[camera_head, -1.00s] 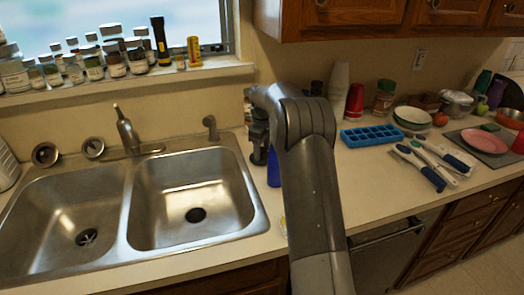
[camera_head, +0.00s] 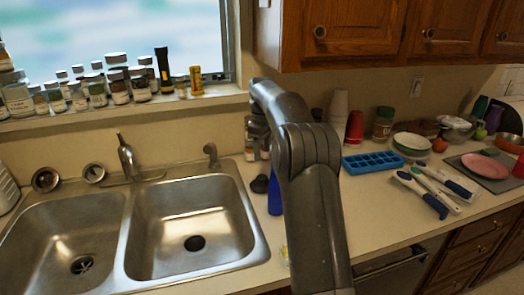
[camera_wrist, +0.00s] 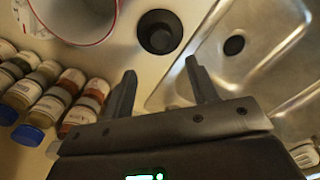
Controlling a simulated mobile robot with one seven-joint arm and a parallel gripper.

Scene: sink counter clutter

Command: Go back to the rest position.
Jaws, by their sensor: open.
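My arm (camera_head: 320,210) reaches up over the counter just right of the sink and bends at the top. My gripper is mostly hidden behind the arm in the head view. In the wrist view my gripper (camera_wrist: 160,66) has its two fingers well apart with nothing between them. A dark round cup-like item (camera_wrist: 160,30) lies beyond the fingertips, apart from them.
A double sink (camera_head: 195,215) with a faucet (camera_head: 128,158) is at left. Jars (camera_head: 100,93) line the windowsill. Cabinets (camera_head: 375,30) hang at upper right. A blue tray (camera_head: 372,162), plates (camera_head: 412,141) and utensils (camera_head: 430,190) lie on the right counter.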

